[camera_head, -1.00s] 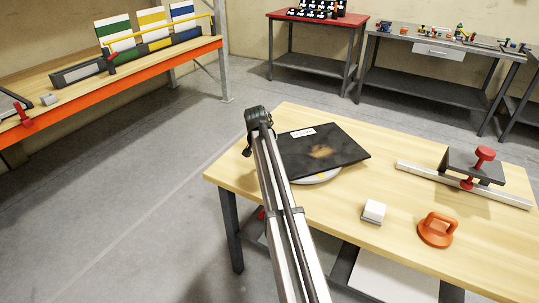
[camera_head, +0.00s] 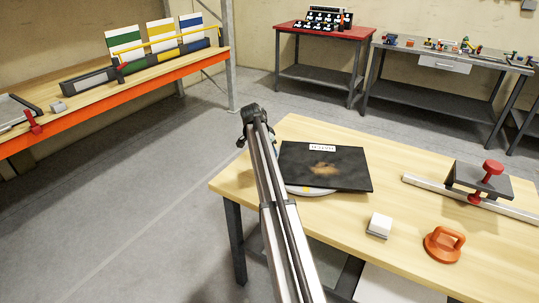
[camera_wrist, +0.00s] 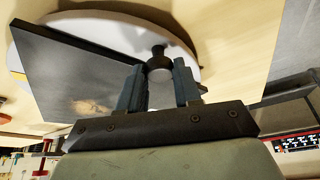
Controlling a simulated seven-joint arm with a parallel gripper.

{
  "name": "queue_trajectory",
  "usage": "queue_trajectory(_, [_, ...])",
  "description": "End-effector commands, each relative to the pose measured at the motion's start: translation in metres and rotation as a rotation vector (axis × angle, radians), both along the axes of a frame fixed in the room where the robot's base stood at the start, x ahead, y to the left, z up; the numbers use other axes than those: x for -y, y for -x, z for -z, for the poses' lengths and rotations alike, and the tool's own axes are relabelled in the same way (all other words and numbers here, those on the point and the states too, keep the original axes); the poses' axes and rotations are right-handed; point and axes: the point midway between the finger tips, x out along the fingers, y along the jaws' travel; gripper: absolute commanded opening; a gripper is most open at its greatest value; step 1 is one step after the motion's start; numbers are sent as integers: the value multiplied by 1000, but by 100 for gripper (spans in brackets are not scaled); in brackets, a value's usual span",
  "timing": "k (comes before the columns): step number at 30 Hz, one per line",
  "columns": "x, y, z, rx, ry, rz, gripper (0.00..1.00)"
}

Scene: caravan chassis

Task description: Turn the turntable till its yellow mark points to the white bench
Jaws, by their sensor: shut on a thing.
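The turntable is a white disc (camera_head: 312,191) on the wooden table, mostly hidden under a dark square plate (camera_head: 345,178) with a white label and a brown smudge. In the wrist view, the disc (camera_wrist: 95,18) and the dark plate (camera_wrist: 70,75) lie beyond my fingers. A yellow patch (camera_wrist: 17,76) shows at the disc's left edge; I cannot see it clearly in the head view. My gripper (camera_wrist: 159,68) is shut on a dark upright knob (camera_wrist: 158,52) beside the plate. In the head view my wrist hides the grip. No bench is plainly white.
A white block (camera_head: 380,224), an orange suction handle (camera_head: 443,243) and a rail (camera_head: 421,185) with a red-knobbed clamp stand on the table's right part. An orange-edged bench (camera_head: 150,84) is at left, a red-topped bench (camera_head: 318,29) and a grey bench (camera_head: 400,42) behind. The floor between is clear.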

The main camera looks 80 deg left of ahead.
Motion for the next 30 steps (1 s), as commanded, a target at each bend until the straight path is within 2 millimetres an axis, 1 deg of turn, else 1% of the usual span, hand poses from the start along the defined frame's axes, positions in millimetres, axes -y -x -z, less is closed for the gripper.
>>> queue_trajectory(1, [-7, -2, 0, -1, 0, 24, 0])
queue_trajectory(12, [-31, -14, 0, 0, 0, 201, 0])
queue_trajectory(21, [-43, -23, 0, -1, 0, 305, 0])
queue_trajectory(30, [-47, -28, 0, -1, 0, 353, 0])
